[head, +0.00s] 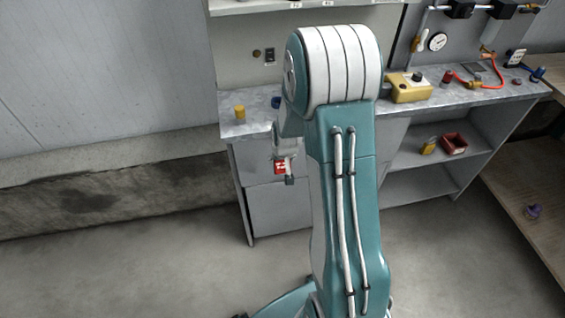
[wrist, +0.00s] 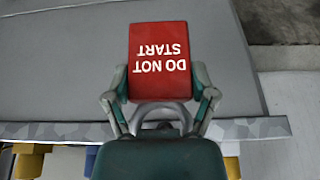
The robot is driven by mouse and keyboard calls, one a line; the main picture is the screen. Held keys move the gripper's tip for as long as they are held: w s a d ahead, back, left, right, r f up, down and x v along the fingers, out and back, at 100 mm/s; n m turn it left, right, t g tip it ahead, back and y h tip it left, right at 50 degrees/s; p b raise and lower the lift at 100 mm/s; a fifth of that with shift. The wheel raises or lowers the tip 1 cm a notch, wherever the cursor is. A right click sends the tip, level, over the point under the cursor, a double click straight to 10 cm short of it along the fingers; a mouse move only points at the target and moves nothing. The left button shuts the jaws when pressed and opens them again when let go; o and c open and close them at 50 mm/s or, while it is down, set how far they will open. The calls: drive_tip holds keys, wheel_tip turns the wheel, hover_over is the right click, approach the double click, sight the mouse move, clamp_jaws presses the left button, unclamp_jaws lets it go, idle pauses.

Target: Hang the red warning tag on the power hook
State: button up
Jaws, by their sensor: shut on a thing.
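The red warning tag (wrist: 158,40) reads "DO NOT START", upside down in the wrist view. My gripper (wrist: 160,84) is shut on the tag, with one finger at each side edge. A grey metal loop (wrist: 160,114) shows at the tag's end nearest the palm. In the head view, the tag (head: 280,167) is a small red patch at my gripper (head: 287,172), below bench-top height in front of the grey cabinet. I cannot make out the power hook.
The workbench top (head: 255,125) carries a yellow cylinder (head: 239,112) at left and a yellow box (head: 408,88) right of my arm. Shelves beneath hold a red bin (head: 453,143). A wooden table (head: 530,225) stands at right. The floor at left is clear.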

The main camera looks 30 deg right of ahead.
drive_tip(key=shift+w+d, duration=0.1)
drive_tip(key=shift+w, duration=0.55)
drive_tip(key=shift+w+f, duration=0.2)
drive_tip(key=shift+w, duration=0.1)
drive_tip(key=shift+w+f, duration=0.1)
drive_tip(key=shift+f, duration=0.05)
drive_tip(key=shift+d, duration=0.2)
drive_tip(key=o, duration=1.1)
drive_tip(key=v, duration=1.2)
drive_tip(key=shift+s+r, duration=0.25)
